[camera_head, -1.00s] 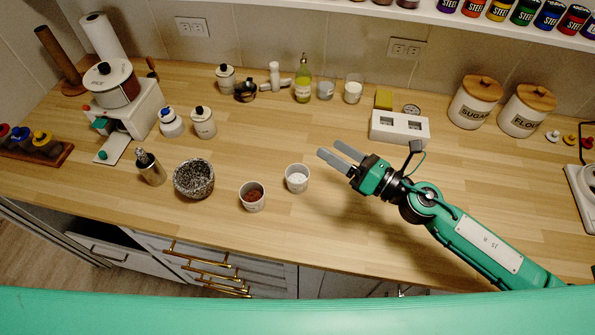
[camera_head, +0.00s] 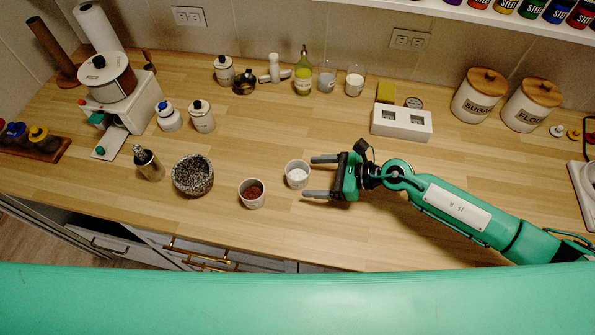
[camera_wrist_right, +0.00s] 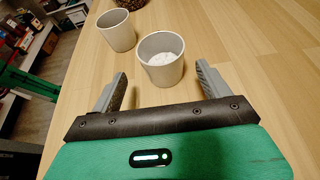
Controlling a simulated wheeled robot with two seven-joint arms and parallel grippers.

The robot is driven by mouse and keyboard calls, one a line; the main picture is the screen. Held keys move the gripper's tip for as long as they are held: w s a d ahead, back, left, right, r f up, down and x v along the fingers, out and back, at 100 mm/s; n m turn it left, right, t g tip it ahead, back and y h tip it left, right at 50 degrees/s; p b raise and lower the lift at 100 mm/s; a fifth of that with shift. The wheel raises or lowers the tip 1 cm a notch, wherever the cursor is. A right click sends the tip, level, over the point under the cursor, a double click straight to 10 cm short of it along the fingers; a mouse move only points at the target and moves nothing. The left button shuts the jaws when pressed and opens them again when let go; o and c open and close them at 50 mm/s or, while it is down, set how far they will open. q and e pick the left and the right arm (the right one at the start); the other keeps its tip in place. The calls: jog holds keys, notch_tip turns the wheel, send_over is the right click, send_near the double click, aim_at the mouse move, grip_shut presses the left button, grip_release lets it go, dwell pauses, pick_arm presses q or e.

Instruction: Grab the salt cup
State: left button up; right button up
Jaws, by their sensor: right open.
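The salt cup (camera_head: 297,174), a small white cup with white powder in it, stands upright on the wooden counter. It also shows in the right wrist view (camera_wrist_right: 160,62), ahead of and between the two finger lines. My right gripper (camera_head: 314,177) is open and empty, just right of the cup, its fingers pointing left at it. In the right wrist view the open right gripper (camera_wrist_right: 161,82) has one finger toward each side of the cup, with the cup mostly beyond the tips. My left gripper is not in view.
A similar cup with reddish-brown powder (camera_head: 252,194) stands left of the salt cup; it also shows in the wrist view (camera_wrist_right: 117,30). A speckled stone bowl (camera_head: 192,175) is further left. A white box (camera_head: 401,124) stands behind my right arm. The counter behind the salt cup is clear.

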aim_at(297, 176)
jog(key=shift+w+a+f, duration=0.1)
jog(key=shift+a, duration=0.25)
jog(key=p+x, duration=0.2)
jog(key=x, duration=0.2)
jog(key=shift+w+d+f, duration=0.15)
jog(key=shift+w, duration=0.05)
jog(key=shift+w+a+f+p, duration=0.1)
jog(key=shift+a+f+p, duration=0.25)
jog(key=shift+a, duration=0.15)
jog(key=c, duration=1.1)
